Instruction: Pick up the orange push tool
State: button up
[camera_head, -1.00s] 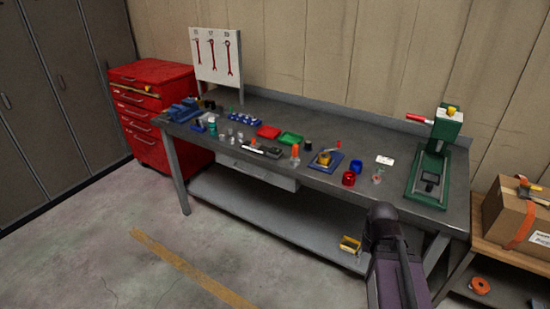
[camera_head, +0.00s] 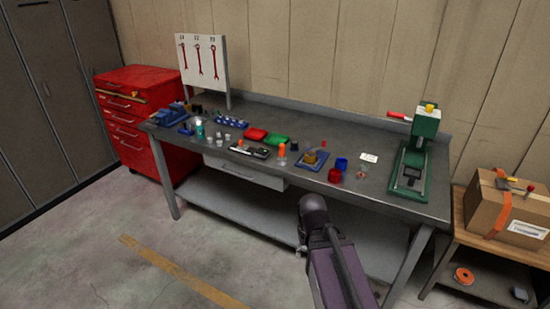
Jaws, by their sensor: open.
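An upright piece with an orange top (camera_head: 282,150) stands near the front edge of the grey workbench (camera_head: 390,140), around its middle. It looks like the orange push tool, but it is small in the picture. A smaller orange bit (camera_head: 241,144) shows on a dark tray left of it. My arm rises from the bottom of the picture in front of the bench, its dark joint below and right of the orange-topped piece. My gripper cannot be made out.
Close around the orange-topped piece are a green tray (camera_head: 275,140), a red tray (camera_head: 256,134), a blue plate (camera_head: 312,162) and a red cup (camera_head: 335,175). A green press (camera_head: 413,165) stands at the right end. Open floor lies at the front left.

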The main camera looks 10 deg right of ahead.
aim_at(281, 159)
jog(key=z, duration=0.05)
jog(key=i, duration=1)
jog(key=u, duration=0.05)
